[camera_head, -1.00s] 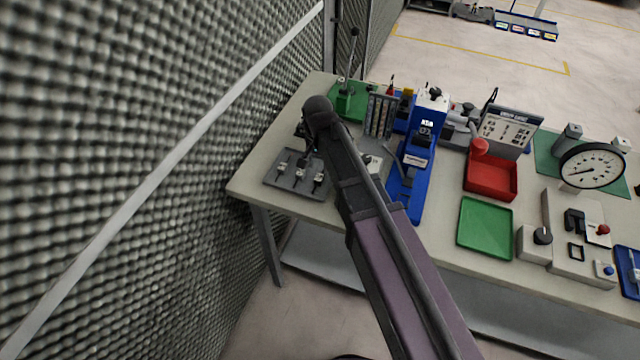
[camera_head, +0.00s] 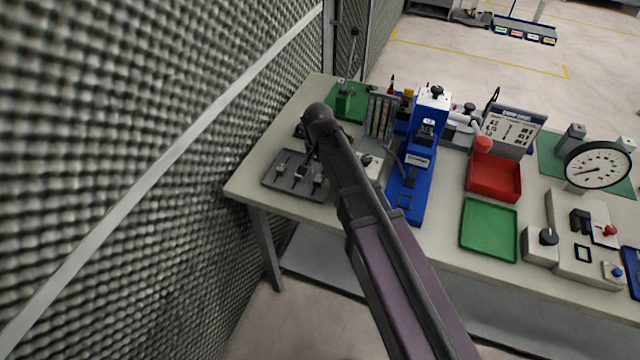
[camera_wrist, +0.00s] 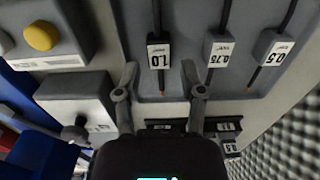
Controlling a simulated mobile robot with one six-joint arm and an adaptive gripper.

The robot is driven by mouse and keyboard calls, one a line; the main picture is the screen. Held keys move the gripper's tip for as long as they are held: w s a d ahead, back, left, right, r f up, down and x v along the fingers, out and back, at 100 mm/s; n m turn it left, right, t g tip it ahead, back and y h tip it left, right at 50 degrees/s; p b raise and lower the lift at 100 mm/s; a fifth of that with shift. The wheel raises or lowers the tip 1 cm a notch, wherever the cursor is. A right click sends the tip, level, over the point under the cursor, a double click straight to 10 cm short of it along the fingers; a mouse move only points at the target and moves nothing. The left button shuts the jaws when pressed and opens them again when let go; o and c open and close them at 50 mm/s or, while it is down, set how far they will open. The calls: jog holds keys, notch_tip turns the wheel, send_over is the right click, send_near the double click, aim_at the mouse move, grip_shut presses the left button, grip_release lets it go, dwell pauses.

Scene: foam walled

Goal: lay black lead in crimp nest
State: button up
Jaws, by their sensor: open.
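A grey tray (camera_head: 284,187) at the left end of the bench holds three dark leads with white number tags. In the wrist view they are the 1.0 lead (camera_wrist: 159,52), the 0.75 lead (camera_wrist: 217,48) and the 0.5 lead (camera_wrist: 271,47), with copper-coloured tips. All look black. My gripper (camera_wrist: 158,72) is open, its fingers on either side of the 1.0 lead's tag end; contact cannot be told. In the head view my arm mostly hides the gripper. The blue crimp press (camera_head: 412,165) stands right of the tray; its nest is not clear.
A grey block with a round knob (camera_head: 367,160) stands between tray and press. A red bin (camera_head: 494,180), a green tray (camera_head: 489,230) and a dial gauge (camera_head: 597,165) lie further right. The foam wall (camera_head: 130,150) rises close on the left.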

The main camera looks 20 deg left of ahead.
aim_at(319, 178)
jog(key=shift+f+b, duration=1.2)
jog(key=shift+f, duration=0.35)
jog(key=shift+c, duration=0.2)
grip_shut()
